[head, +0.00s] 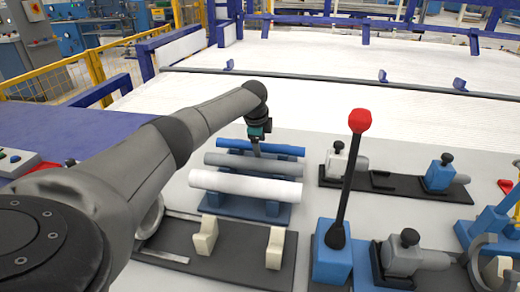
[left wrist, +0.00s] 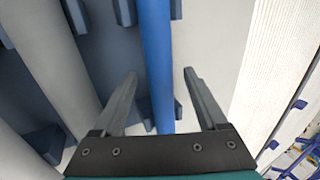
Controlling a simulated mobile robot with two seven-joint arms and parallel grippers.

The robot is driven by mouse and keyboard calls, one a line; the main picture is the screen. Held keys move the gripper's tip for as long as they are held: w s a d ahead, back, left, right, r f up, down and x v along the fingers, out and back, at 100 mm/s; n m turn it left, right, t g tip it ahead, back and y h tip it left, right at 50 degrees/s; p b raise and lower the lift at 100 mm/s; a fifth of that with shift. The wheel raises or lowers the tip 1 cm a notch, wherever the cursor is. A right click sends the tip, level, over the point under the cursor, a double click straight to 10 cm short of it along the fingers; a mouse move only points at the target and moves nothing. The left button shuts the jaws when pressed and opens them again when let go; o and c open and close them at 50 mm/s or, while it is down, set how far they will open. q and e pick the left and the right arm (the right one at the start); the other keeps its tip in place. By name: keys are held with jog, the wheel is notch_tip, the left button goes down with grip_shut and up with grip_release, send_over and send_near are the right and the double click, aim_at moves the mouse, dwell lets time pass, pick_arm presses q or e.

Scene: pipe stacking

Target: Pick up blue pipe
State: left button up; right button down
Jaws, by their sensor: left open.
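The blue pipe (head: 285,149) lies at the back of a dark blue rack (head: 235,206), behind a grey pipe (head: 225,160) and a white pipe (head: 245,186). My left gripper (head: 256,150) points down over the rack near the middle of the blue pipe. In the left wrist view, my left gripper (left wrist: 160,78) is open and the blue pipe (left wrist: 156,50) runs between its two fingers, with gaps on both sides. I cannot tell how far the fingertips reach down beside it. My right gripper is not in view.
In front of the rack is a dark base with cream supports (head: 206,236). To the right stand a lever with a red knob (head: 360,121) and clamp fixtures (head: 439,173). Behind the rack is a wide white surface (head: 330,70) beyond a dark rail.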

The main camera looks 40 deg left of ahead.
pick_arm(q)
grip_shut()
dwell(0.5)
